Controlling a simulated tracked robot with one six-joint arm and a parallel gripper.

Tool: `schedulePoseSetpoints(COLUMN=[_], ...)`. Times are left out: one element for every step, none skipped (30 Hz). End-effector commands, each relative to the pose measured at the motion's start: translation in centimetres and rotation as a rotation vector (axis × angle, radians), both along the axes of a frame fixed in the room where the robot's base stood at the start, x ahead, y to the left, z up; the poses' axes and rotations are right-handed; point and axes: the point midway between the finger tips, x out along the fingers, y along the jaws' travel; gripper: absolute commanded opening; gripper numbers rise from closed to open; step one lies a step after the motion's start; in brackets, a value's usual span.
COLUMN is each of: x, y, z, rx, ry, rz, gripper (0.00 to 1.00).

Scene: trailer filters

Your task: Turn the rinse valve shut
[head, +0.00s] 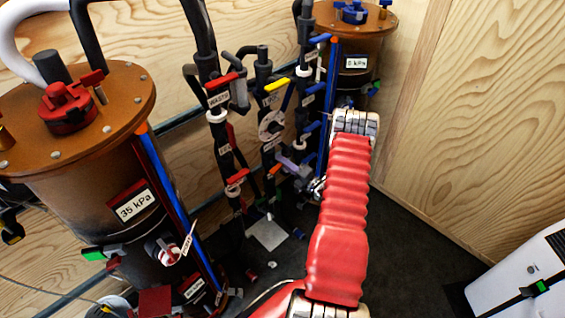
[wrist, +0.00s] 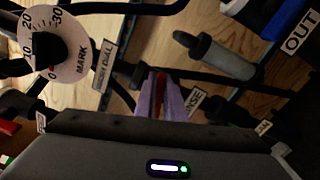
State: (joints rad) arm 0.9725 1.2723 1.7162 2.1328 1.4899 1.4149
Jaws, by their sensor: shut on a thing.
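My gripper (wrist: 162,88) shows in the wrist view as two pale purple fingers closed on a narrow red lever (wrist: 159,95). A label ending in "NSE" (wrist: 195,102) stands just right of it, so this appears to be the rinse valve. The grey gripper body hides the lower part of that view. In the head view my gripper (head: 287,163) is small among the dark pipes, beyond my red-sleeved arm. An orange-red lever end (head: 275,170) shows beside it. The exact angle of the lever is hard to tell.
A dial (wrist: 55,45) and a grey-handled valve (wrist: 215,55) flank the gripper. Yellow (head: 287,95) and red (head: 222,80) levers crowd nearby.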

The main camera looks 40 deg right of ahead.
Motion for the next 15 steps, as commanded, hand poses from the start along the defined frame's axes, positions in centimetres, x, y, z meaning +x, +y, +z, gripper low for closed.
schedulePoseSetpoints(x=[-0.05,-0.05,-0.06,-0.06,-0.06,-0.07,-0.07,-0.06,-0.07,-0.07,-0.07,-0.08,-0.08,-0.09,-0.09], y=[-0.32,-0.34,-0.37,-0.4,-0.41,-0.43,-0.44,-0.46,-0.48,-0.49,-0.49,-0.5,-0.51,-0.52,-0.53], z=[-0.21,-0.28,-0.37,-0.43,-0.5,-0.57,-0.62,-0.67,-0.73,-0.76,-0.8,-0.84,-0.87,-0.89,-0.92], rx=[0.038,0.062,0.093,0.116,0.137,0.163,0.18,0.198,0.217,0.231,0.243,0.257,0.266,0.273,0.283], ry=[0.003,0.004,0.006,0.006,0.007,0.008,0.008,0.009,0.009,0.011,0.011,0.011,0.011,0.012,0.012], rz=[-0.007,-0.007,-0.007,-0.008,-0.008,-0.008,-0.009,-0.009,-0.009,-0.009,-0.01,-0.01,-0.01,-0.01,-0.011], gripper=[0.0,0.0,0.0,0.0,0.0,0.0,0.0,0.0,0.0,0.0,0.0,0.0,0.0,0.0,0.0])
